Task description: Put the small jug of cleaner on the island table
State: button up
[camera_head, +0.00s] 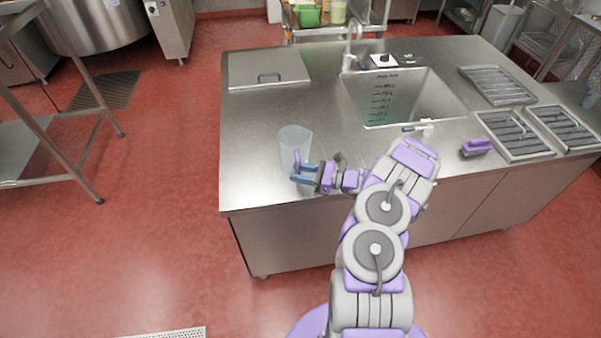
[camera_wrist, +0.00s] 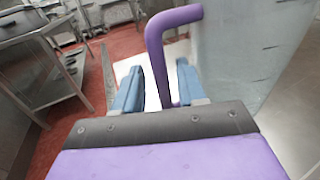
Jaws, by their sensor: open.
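A translucent jug (camera_head: 295,143) with a purple handle stands upright on the steel island table (camera_head: 250,120), near its front left corner. I cannot tell what is in it. In the wrist view, the jug wall (camera_wrist: 245,45) fills the upper right. The purple handle (camera_wrist: 157,55) comes down between the two open fingers of my gripper (camera_wrist: 158,82), and no clamping shows. My gripper hides part of the jug's lower side in the head view.
The island has a sink (camera_head: 405,97) with a tap (camera_head: 352,45), a square lid (camera_head: 268,70) at the back left, several steel grates (camera_head: 497,85) at the right and a purple-handled brush (camera_head: 476,147). The counter's left front area is mostly clear. A steel rack (camera_head: 28,140) stands left.

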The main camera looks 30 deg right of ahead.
jog(key=shift+d, duration=0.15)
jog(key=shift+s+d+r, duration=0.1)
jog(key=shift+d, duration=0.05)
jog(key=p+v, duration=0.3)
jog(key=v, duration=0.8)
jog(key=shift+s+d+r, duration=0.1)
jog(key=shift+s, duration=0.05)
jog(key=w+a+r+n+g+y, duration=0.2)
jog(key=a+r+n+g, duration=0.2)
jog(key=a+r, duration=0.4)
jog(key=s+a+r+n+g+h, duration=0.1)
jog(key=s+a+r+n+g, duration=0.35)
jog(key=a+r, duration=0.35)
jog(key=s+a+r+n+g+h, duration=0.1)
jog(key=s+a+r+n+g, duration=0.35)
jog(key=a, duration=0.65)
jog(key=s+a+r+n+g+h, duration=0.1)
jog(key=s+a+r+n+h, duration=0.15)
jog(key=s+n+h, duration=0.45)
jog(key=s+a+r+n+g+h, duration=0.1)
jog(key=s+r+n+h, duration=0.2)
jog(key=s, duration=0.8)
jog(key=s+d+n+t+h, duration=0.1)
jog(key=s+d+n+h, duration=0.1)
jog(key=s+d+h, duration=0.2)
jog(key=s+d, duration=0.1)
jog(key=s, duration=0.2)
jog(key=shift+s+d+n+t, duration=0.3)
jog(key=shift+d+n+t, duration=0.1)
